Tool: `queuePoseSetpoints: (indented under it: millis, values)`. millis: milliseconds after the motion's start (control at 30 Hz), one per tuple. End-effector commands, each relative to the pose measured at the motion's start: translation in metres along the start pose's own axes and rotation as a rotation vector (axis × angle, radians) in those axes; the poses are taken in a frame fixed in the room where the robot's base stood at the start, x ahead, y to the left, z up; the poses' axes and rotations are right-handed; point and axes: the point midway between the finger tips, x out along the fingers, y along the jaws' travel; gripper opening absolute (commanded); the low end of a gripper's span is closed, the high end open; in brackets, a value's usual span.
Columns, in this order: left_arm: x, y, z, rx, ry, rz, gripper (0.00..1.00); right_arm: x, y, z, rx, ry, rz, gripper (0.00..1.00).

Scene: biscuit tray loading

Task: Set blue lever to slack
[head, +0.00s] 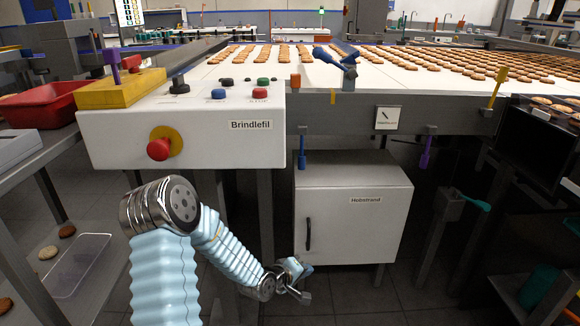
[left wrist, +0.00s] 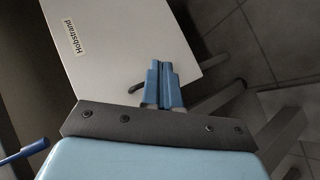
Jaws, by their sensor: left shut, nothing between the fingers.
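A blue lever handle also shows at the left edge of the left wrist view (left wrist: 24,152). A larger blue handle (head: 336,62) sits tilted at the near edge of the conveyor. I cannot read any slack mark by either. My left gripper (head: 302,289) is low in front of the cabinet, below and apart from the small lever. Its blue fingers (left wrist: 162,86) are together and empty. My right gripper is out of view.
The Hobstrand cabinet (head: 350,227) has a dark handle. A white Brindlefil control box (head: 205,130) with a red stop button (head: 158,149) stands at left. Purple (head: 426,152), yellow (head: 496,88) and teal (head: 471,200) levers are to the right. Biscuits cover the conveyor.

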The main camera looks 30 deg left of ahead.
Motion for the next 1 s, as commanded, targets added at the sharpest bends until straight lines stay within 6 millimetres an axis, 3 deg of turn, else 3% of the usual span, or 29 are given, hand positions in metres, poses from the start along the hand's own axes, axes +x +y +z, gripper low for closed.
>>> queuePoseSetpoints:
  millis: [33, 100, 200, 300, 400, 500, 833, 1000]
  values:
    - [-0.016, 0.026, -0.052, -0.066, 0.09, 0.087, 0.0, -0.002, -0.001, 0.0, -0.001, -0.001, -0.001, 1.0]
    - [-0.041, 0.059, -0.108, -0.155, 0.172, 0.213, 0.0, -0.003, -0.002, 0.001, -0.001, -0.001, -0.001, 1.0]
    - [-0.082, 0.096, -0.166, -0.237, 0.234, 0.361, 0.0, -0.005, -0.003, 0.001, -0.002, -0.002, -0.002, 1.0]
    - [-0.114, 0.121, -0.199, -0.282, 0.252, 0.457, 0.0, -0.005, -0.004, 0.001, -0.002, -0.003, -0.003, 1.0]
    - [-0.131, 0.134, -0.214, -0.306, 0.252, 0.507, 0.0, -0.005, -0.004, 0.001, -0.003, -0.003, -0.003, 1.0]
    - [-0.136, 0.138, -0.217, -0.315, 0.248, 0.521, 0.0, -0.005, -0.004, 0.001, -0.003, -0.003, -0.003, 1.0]
    - [-0.133, 0.139, -0.217, -0.316, 0.247, 0.52, 0.0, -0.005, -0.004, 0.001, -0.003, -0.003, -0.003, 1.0]
    - [-0.116, 0.147, -0.223, -0.317, 0.246, 0.521, 0.0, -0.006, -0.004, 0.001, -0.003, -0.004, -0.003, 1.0]
